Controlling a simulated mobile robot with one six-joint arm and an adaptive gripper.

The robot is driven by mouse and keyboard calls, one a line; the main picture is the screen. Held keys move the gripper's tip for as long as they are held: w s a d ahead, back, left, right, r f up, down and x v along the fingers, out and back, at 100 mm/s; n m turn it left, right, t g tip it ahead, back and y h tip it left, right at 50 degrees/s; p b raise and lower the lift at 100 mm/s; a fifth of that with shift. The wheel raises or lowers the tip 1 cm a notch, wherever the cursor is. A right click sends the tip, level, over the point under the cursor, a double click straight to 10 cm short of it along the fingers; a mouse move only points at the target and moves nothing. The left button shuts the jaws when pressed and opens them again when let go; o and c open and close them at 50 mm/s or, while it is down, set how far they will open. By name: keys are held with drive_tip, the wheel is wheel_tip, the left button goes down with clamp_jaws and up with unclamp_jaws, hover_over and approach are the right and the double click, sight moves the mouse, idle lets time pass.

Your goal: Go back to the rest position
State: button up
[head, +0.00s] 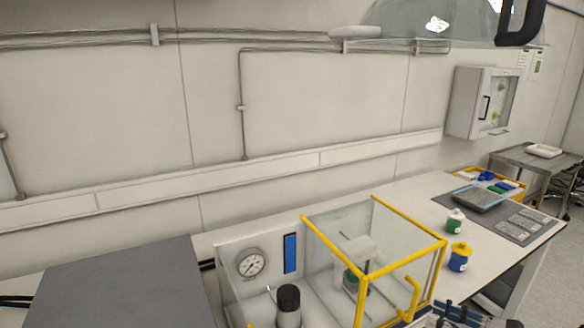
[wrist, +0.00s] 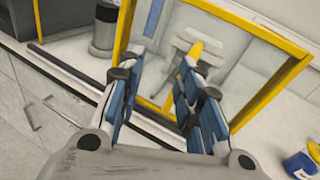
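My gripper (wrist: 162,62) is in the wrist view with its two blue-padded fingers apart and nothing between the pads. It also shows at the bottom right edge of the head view (head: 458,314), partly cut off. It is in front of a clear enclosure with a yellow frame (head: 403,258), which also shows in the wrist view (wrist: 262,32). A yellow handle (head: 414,297) is on the enclosure's near right side. A short yellow piece (wrist: 196,49) shows beyond the fingertips; whether the gripper touches it I cannot tell.
A black-capped cylinder (head: 288,305) and a pressure gauge (head: 250,263) are left of the enclosure. A green-marked jar (head: 455,221) and a blue jar with yellow lid (head: 459,257) stand on the bench to the right. A grey box (head: 120,290) is at left.

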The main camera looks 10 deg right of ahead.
drive_tip(key=s+a+r+n+g, duration=0.2)
drive_tip(key=a+r+n+g, duration=0.15)
drive_tip(key=a, duration=0.35)
drive_tip(key=s+a+r+n+g+h, duration=0.1)
drive_tip(key=s+a+r+n+g, duration=0.15)
drive_tip(key=a+n, duration=0.4)
drive_tip(key=s+a+r+n+g, duration=0.1)
drive_tip(key=a+r+n+g, duration=0.2)
drive_tip(key=a, duration=0.5)
drive_tip(key=s+a+r+n+h, duration=0.2)
drive_tip(key=s+n+h, duration=0.3)
drive_tip(key=s+n, duration=0.2)
drive_tip(key=s+a+r+n+t+h, duration=0.1)
drive_tip(key=s+a+n+h, duration=0.2)
drive_tip(key=s+n, duration=0.4)
drive_tip(key=shift+s+r+h, duration=0.4)
drive_tip(key=shift+s+h, duration=0.2)
drive_tip(key=shift+h, duration=0.3)
